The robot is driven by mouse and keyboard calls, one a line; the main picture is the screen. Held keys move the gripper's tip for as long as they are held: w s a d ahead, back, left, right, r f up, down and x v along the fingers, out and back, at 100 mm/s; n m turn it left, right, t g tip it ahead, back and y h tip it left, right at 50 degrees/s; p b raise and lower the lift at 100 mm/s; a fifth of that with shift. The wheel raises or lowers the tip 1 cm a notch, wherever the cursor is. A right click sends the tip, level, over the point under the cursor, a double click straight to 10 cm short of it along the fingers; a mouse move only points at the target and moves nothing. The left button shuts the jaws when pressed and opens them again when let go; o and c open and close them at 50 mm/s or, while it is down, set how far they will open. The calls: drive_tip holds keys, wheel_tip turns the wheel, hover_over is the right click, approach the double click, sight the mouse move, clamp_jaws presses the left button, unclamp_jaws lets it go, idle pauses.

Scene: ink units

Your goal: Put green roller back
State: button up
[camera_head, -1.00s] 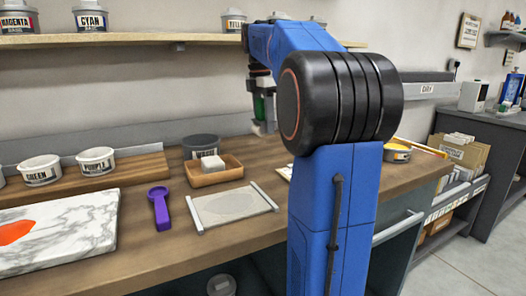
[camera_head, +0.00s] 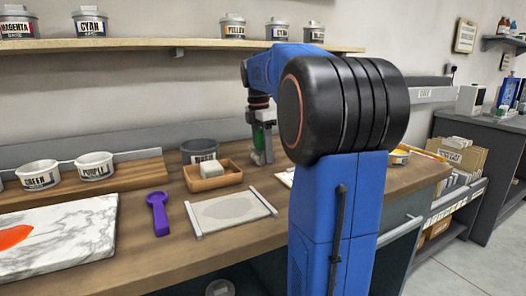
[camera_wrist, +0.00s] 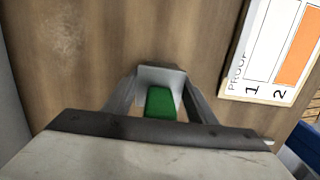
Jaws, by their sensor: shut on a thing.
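My gripper (camera_head: 263,157) points down over the bench, to the right of the wooden tray and behind the grey glass plate. It is shut on the green roller (camera_wrist: 160,103), whose green part shows between the fingers in the wrist view. The green also shows in the head view (camera_head: 260,137), partly hidden by my gripper. From the head view I cannot tell whether the roller touches the bench. Much of the roller is hidden by the gripper and my arm.
A wooden tray (camera_head: 217,183) with a pale block (camera_head: 210,169) stands left of my gripper. A grey plate (camera_head: 232,209), a purple scoop (camera_head: 158,213) and a marble slab (camera_head: 60,240) lie in front. A proof card (camera_wrist: 270,50) lies near the gripper. Ink tubs (camera_head: 95,164) stand left.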

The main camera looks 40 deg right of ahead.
sight(261, 129)
drive_tip(key=shift+f, duration=0.3)
drive_tip(key=o, duration=1.1)
drive_tip(key=shift+f, duration=0.15)
drive_tip(key=shift+c, duration=0.2)
drive_tip(key=r, duration=0.8)
drive_tip(key=a+r, duration=0.1)
drive_tip(key=r, duration=0.4)
drive_tip(key=shift+w, duration=0.1)
